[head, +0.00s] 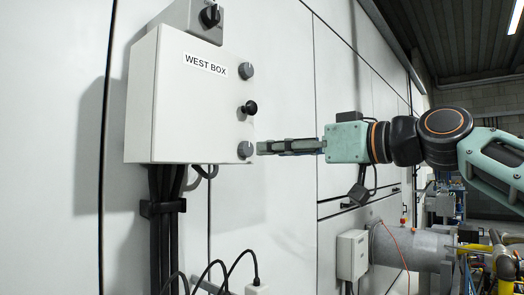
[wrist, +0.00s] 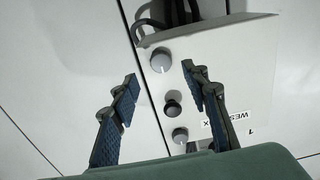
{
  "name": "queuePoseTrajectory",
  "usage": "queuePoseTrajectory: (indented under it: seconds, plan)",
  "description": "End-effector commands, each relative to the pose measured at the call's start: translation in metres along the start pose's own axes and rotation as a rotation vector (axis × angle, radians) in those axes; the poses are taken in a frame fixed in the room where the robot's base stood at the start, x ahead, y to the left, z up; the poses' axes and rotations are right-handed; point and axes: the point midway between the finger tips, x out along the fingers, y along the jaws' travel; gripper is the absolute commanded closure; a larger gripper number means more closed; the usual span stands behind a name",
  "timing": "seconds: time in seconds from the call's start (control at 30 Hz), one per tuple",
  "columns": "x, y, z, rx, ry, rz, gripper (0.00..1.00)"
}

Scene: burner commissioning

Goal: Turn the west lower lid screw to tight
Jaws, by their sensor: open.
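The west box (head: 170,100) is a pale grey wall cabinet labelled "WEST BOX". Its lower lid screw (head: 245,149) is a round grey knob at the lower right of the lid. My gripper (head: 259,148) is open and empty, pointing at this screw from the right, fingertips very close to it. In the wrist view the lower lid screw (wrist: 160,62) shows a pale line on its face. It appears between the two spread fingertips of my gripper (wrist: 160,75). I cannot tell whether the fingers reach around it; no contact shows.
A similar upper lid screw (head: 246,70) and a black knob (head: 249,107) sit above it on the same edge. A smaller box with a black rotary switch (head: 210,16) is on top. Dark cables (head: 165,200) run down below the west box.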

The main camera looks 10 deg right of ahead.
Motion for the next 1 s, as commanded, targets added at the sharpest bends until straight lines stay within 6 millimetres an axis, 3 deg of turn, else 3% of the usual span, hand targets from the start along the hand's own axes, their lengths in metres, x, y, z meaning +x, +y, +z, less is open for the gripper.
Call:
queuePoseTrajectory:
  seconds: [0.1,0.3,0.87,1.0]
  plan:
    - [-0.025,0.001,-0.001,0.001,0.002,0.003,0.58]
    - [-0.049,0.0,0.0,0.0,0.001,0.0,0.58]
    - [-0.054,0.0,0.0,-0.001,0.0,-0.001,0.58]
    - [-0.054,-0.008,0.006,0.0,-0.02,0.002,0.58]
